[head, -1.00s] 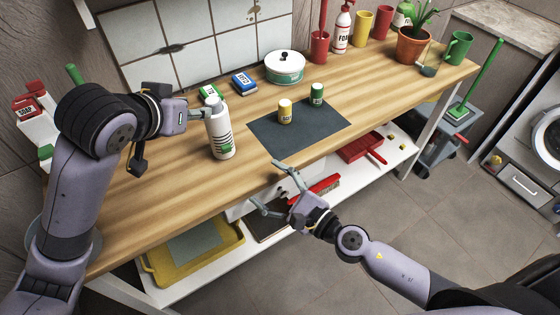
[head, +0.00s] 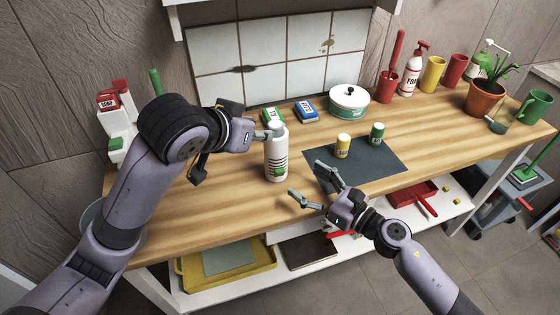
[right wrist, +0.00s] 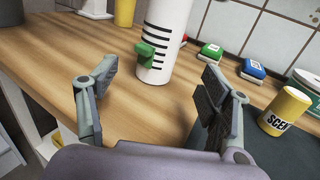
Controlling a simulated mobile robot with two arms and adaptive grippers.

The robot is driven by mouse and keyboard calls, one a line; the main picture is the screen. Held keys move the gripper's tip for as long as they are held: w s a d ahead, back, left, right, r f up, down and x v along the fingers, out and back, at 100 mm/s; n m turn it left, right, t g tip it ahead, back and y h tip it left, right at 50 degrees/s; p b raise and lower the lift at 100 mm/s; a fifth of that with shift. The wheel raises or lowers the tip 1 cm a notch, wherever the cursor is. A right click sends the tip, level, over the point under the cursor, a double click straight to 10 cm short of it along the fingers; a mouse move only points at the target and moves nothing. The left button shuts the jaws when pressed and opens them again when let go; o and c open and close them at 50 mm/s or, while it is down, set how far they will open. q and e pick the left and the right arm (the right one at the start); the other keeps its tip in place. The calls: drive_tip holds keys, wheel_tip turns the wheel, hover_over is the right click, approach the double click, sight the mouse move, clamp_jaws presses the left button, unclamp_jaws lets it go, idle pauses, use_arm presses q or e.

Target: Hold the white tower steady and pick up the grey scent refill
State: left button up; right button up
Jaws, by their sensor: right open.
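The white tower (head: 277,158), a bottle-like body with dark stripes, stands upright on the wooden worktop. A green piece (right wrist: 145,53) sits low on its front in the right wrist view. My left gripper (head: 272,131) is shut around its upper part; the far finger is hidden. A yellow refill (head: 343,146) and a green refill (head: 377,133) stand on the dark mat (head: 375,165); the yellow one reads "SCEN" in the right wrist view (right wrist: 286,111). I see no grey refill. My right gripper (head: 306,181) is open and empty near the worktop's front edge, facing the tower.
Behind stand green (head: 273,115) and blue (head: 306,110) boxes and a white pot (head: 349,101). Red and yellow cups, a bottle and a potted plant (head: 485,97) fill the right. A yellow tray (head: 225,258) lies on the lower shelf. Worktop between tower and front edge is clear.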

sight(275, 159)
drive_tip(key=x, duration=1.1)
drive_tip(key=shift+w+a+f, duration=0.1)
drive_tip(key=shift+a, duration=0.05)
drive_tip(key=shift+c, duration=0.4)
